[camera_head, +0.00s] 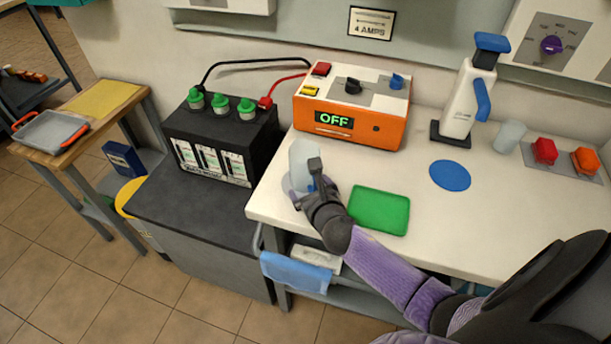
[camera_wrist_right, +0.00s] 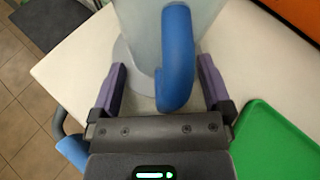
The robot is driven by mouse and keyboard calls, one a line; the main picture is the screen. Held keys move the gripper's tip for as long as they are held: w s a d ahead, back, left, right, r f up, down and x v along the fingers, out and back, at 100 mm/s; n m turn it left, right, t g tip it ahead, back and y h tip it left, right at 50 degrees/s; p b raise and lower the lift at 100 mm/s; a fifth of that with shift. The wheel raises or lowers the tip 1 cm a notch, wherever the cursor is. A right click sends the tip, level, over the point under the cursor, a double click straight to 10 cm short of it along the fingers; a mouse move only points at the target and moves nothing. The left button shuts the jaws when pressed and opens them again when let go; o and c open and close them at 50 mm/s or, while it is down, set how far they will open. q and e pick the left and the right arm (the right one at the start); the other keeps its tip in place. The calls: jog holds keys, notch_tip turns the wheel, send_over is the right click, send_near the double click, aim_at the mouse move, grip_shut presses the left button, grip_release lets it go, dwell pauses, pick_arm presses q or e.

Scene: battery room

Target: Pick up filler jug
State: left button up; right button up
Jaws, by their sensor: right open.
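The filler jug (camera_head: 301,154) is pale and translucent and stands upright near the left front corner of the white worktop (camera_head: 410,235). In the right wrist view its blue handle (camera_wrist_right: 177,60) faces me, with the clear body (camera_wrist_right: 142,30) behind it. My right gripper (camera_head: 317,180) is at the jug, on its near side, and partly hides it in the head view. In the right wrist view the gripper (camera_wrist_right: 162,75) is open, with one purple finger on each side of the handle. Contact is not clear. My left gripper is not in view.
A green tray (camera_head: 380,211) lies just right of my right gripper. Behind stands an orange charger (camera_head: 350,110) reading OFF, cabled to a black battery (camera_head: 220,140) at the left. A white dispenser with a blue handle (camera_head: 468,95) and a blue disc (camera_head: 450,175) are farther right.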

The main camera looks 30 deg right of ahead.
jog(key=shift+r, duration=0.1)
jog(key=c, duration=1.1)
